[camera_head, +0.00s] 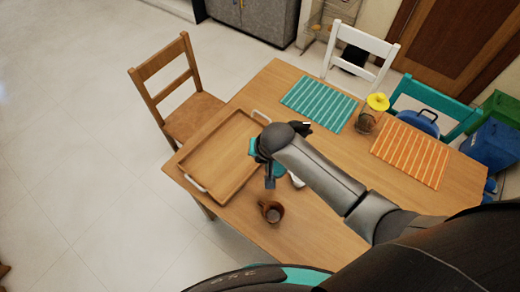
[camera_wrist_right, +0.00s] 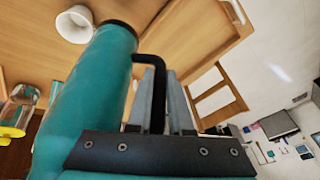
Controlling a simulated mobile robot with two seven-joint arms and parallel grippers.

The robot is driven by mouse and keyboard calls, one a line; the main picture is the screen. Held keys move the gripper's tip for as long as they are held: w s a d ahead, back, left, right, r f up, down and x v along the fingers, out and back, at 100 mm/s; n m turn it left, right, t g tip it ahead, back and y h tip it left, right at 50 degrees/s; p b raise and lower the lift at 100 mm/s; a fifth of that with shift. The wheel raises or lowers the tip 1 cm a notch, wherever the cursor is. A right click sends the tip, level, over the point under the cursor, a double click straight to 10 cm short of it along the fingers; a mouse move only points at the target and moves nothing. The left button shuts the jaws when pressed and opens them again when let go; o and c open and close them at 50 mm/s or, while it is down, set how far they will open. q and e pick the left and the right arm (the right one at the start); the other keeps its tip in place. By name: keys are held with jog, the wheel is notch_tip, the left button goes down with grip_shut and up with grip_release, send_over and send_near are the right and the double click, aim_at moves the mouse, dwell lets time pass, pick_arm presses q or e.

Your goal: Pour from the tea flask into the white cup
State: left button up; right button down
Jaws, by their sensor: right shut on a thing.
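The teal tea flask (camera_wrist_right: 85,100) has a black rim and a black handle (camera_wrist_right: 150,62). In the right wrist view my right gripper (camera_wrist_right: 163,90) is shut on this handle. In the head view my right arm hides most of the flask (camera_head: 278,171), and my right gripper (camera_head: 268,180) is over the table by the tray's right side. I cannot tell the flask's tilt exactly. The white cup (camera_wrist_right: 75,23) stands on the table near the flask's rim in the wrist view. In the head view a small white part (camera_head: 297,181) shows beneath my arm. My left gripper is not in view.
A wooden tray (camera_head: 190,158) lies at the table's left. A brown mug (camera_head: 271,211) stands near the front edge. A teal striped mat (camera_head: 318,104), an orange striped mat (camera_head: 410,153) and a glass jar with a yellow top (camera_head: 377,102) are farther back. Chairs surround the table.

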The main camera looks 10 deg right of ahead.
aim_at(257, 162)
jog(key=shift+w+a+f+m+t+y, duration=0.1)
jog(key=shift+a+f+m+t+y, duration=0.15)
jog(key=shift+f+y, duration=0.7)
jog(key=shift+a+f+m+t+y, duration=0.15)
jog(key=shift+a+f+y, duration=0.2)
jog(key=shift+f+y, duration=0.55)
jog(key=shift+a+f+y, duration=0.2)
jog(key=shift+f+y, duration=0.3)
jog(key=shift+y, duration=0.05)
jog(key=shift+a+f+y+b, duration=0.15)
jog(key=shift+f+y+b, duration=0.15)
jog(key=shift+b, duration=0.15)
jog(key=shift+f+m+y+b, duration=0.3)
jog(key=shift+m+y+b, duration=0.35)
jog(key=shift+b, duration=1.4)
